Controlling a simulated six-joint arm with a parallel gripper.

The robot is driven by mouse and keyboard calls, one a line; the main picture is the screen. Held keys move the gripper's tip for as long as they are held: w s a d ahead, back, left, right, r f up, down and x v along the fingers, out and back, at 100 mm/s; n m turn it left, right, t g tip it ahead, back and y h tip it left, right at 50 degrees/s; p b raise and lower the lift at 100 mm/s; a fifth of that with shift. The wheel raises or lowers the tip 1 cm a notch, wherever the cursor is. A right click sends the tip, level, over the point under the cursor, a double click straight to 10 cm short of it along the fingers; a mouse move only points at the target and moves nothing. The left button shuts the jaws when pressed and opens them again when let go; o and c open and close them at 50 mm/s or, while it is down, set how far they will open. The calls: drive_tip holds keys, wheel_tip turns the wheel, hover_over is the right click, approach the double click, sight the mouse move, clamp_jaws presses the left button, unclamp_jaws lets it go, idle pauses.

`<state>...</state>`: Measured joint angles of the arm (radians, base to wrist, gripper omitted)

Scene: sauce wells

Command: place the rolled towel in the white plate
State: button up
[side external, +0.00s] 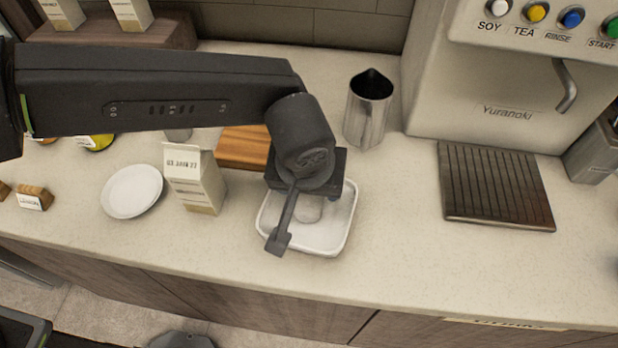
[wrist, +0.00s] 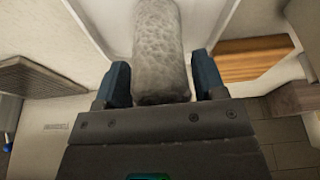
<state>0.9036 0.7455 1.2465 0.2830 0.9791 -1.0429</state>
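The rolled towel (wrist: 161,50) is pale grey and textured, and it lies between my gripper's two blue fingers in the wrist view. Part of it (side external: 308,208) shows below my gripper in the side view, within the white rectangular tray (side external: 322,244). My gripper (side external: 300,195) points down over this tray. In the wrist view the fingers (wrist: 162,82) flank the towel closely; I cannot tell if they press on it. The white plate (side external: 132,191) is round and empty, on the counter at the left, beyond a carton.
A carton (side external: 194,180) stands between the plate and the tray. A wooden board (side external: 243,148) lies behind the tray, and a metal pitcher (side external: 368,108) stands at the back. A dark ribbed drip tray (side external: 494,186) is at the right. The counter's front strip is clear.

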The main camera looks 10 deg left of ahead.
drive_tip(key=shift+o, duration=1)
drive_tip(key=v, duration=1.1)
drive_tip(key=w+a+r, duration=0.3)
drive_tip(key=a+r, duration=0.3)
drive_tip(key=a, duration=0.4)
drive_tip(key=s+a+r, duration=0.2)
drive_tip(key=a+r, duration=0.1)
drive_tip(key=a, duration=1.2)
drive_tip(key=s+a+f+t, duration=0.1)
drive_tip(key=s+a+f, duration=0.2)
drive_tip(key=s+a, duration=0.3)
drive_tip(key=s+a+f+t, duration=0.1)
drive_tip(key=s+a+f, duration=0.1)
drive_tip(key=s+a, duration=0.4)
drive_tip(key=a, duration=0.3)
drive_tip(key=shift+f, duration=0.35)
